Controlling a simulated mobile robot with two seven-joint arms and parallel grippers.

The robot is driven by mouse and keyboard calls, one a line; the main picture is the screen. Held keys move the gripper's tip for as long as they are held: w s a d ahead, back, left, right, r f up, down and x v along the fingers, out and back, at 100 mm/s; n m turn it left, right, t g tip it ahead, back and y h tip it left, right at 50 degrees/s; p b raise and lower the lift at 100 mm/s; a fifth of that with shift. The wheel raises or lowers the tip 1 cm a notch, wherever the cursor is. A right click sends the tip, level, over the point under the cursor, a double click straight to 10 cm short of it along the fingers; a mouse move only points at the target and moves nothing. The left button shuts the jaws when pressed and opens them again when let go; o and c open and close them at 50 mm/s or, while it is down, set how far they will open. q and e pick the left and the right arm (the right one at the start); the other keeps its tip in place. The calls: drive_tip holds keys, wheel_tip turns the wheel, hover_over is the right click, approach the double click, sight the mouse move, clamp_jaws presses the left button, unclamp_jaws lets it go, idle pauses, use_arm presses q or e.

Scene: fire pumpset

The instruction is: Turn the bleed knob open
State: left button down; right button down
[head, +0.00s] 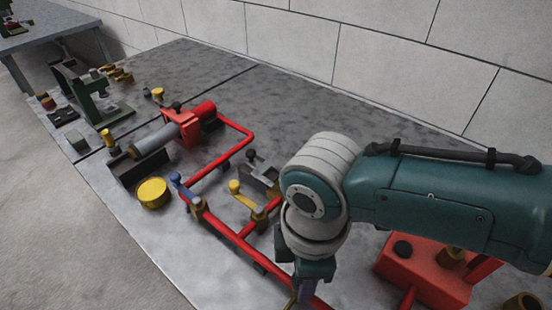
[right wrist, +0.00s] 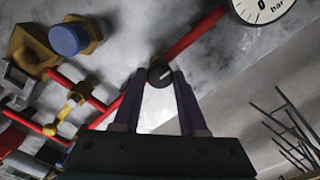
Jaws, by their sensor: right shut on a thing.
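The bleed knob (right wrist: 160,73) is a small black round knob with a pale line on its face, on the red pipe (right wrist: 192,36) in the right wrist view. My right gripper (right wrist: 160,80) has its two dark fingers on either side of the knob and is shut on it. In the head view my right gripper (head: 302,296) is partly seen at the bottom edge, pointing down beside the red pipe, and its fingertips are cut off. The knob cannot be made out there. My left gripper is in neither view.
A white gauge (right wrist: 262,8) marked bar is near the knob. Yellow and blue valve levers (head: 240,194) stand on the red pipework left of my arm. A red box (head: 425,272) sits at right. The bench's front left (head: 205,265) is clear.

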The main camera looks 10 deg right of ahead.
drive_tip(key=n, duration=0.5)
drive_tip(key=shift+n, duration=0.8)
drive_tip(key=shift+c, duration=2.2)
unclamp_jaws()
wheel_tip(320, 180, up, 10)
drive_tip(key=p, duration=0.1)
drive_tip(key=shift+p, duration=0.4)
